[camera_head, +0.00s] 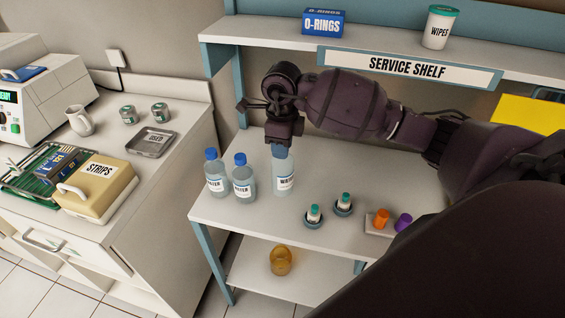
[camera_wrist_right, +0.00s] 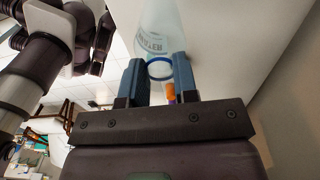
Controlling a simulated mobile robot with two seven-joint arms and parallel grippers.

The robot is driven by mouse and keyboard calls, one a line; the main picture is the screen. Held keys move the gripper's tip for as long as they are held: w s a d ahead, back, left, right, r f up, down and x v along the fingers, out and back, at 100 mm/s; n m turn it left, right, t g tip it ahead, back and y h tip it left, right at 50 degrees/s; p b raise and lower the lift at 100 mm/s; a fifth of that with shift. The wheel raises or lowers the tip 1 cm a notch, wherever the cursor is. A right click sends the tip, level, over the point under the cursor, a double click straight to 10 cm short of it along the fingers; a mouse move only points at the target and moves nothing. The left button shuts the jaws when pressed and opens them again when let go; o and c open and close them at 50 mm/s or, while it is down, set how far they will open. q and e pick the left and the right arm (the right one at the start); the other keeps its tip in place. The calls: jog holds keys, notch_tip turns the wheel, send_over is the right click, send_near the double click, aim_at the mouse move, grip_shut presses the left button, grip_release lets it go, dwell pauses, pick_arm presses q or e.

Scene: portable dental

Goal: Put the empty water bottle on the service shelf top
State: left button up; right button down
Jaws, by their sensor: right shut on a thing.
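My right gripper (camera_head: 281,147) is shut on the neck of a clear water bottle (camera_head: 285,179). The bottle is upright, its label facing out, at the middle board (camera_head: 330,240) of the service shelf; I cannot tell whether its base touches the board. In the right wrist view the bottle (camera_wrist_right: 160,30) runs out between the fingers (camera_wrist_right: 158,72), with a blue ring at its neck. Two more water bottles with blue caps, a left one (camera_head: 215,175) and a nearer one (camera_head: 243,178), stand to its left. My left gripper is not in view.
The upper board (camera_head: 390,47) holds an O-rings box (camera_head: 323,22) and a wipes tub (camera_head: 440,27). Two small vials (camera_head: 314,214) and a rack with orange and purple caps (camera_head: 380,218) are to the right. An amber jar (camera_head: 281,262) is below. A counter (camera_head: 150,190) stands left.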

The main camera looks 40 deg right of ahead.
aim_at(282, 164)
jog(key=shift+f, duration=3.05)
jog(key=shift+f, duration=0.15)
jog(key=c, duration=0.9)
grip_release()
notch_tip(282, 164, up, 12)
jog(key=shift+r, duration=0.2)
jog(key=shift+s+f, duration=0.1)
